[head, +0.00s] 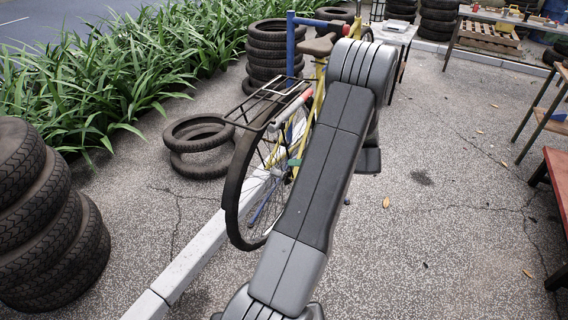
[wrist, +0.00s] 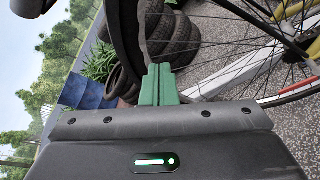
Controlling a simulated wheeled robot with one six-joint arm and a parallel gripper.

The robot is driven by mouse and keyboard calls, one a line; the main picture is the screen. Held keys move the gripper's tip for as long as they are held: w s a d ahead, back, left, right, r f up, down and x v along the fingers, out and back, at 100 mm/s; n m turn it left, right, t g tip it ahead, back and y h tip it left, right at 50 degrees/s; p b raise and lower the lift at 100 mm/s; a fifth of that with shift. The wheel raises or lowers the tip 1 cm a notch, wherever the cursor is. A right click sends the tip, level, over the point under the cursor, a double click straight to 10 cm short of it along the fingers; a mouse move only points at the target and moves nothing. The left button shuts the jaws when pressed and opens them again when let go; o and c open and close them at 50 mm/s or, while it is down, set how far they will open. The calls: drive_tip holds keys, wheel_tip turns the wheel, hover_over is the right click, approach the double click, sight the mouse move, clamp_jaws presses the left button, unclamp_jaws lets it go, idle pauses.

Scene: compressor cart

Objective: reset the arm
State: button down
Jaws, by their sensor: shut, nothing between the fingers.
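My arm reaches forward from the bottom middle of the head view and hides part of a yellow bicycle (head: 319,97). In the wrist view my gripper (wrist: 160,68) shows two green fingers pressed together with nothing between them. A small green part of my gripper (head: 294,162) shows in the head view beside the bicycle's rear wheel (head: 233,190). In the wrist view the wheel's dark tyre (wrist: 124,35) and spokes lie close past the fingertips. I cannot tell whether they touch.
Stacked tyres (head: 45,225) stand at the left, with more tyres (head: 198,145) behind the wheel. A pale kerb (head: 185,262) runs beneath the bicycle. A blue post (head: 290,45) stands behind. A red bench (head: 558,185) is at the right edge. The paved ground (head: 430,230) right of my arm is open.

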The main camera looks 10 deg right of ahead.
drive_tip(key=shift+s+d, duration=0.15)
drive_tip(key=shift+d, duration=0.2)
drive_tip(key=w+a+p, duration=0.1)
drive_tip(key=w+a, duration=0.4)
drive_tip(key=a, duration=0.2)
drive_tip(key=shift+w+a+r, duration=0.15)
drive_tip(key=shift+w+a, duration=0.15)
drive_tip(key=shift+w, duration=0.05)
idle(0.4)
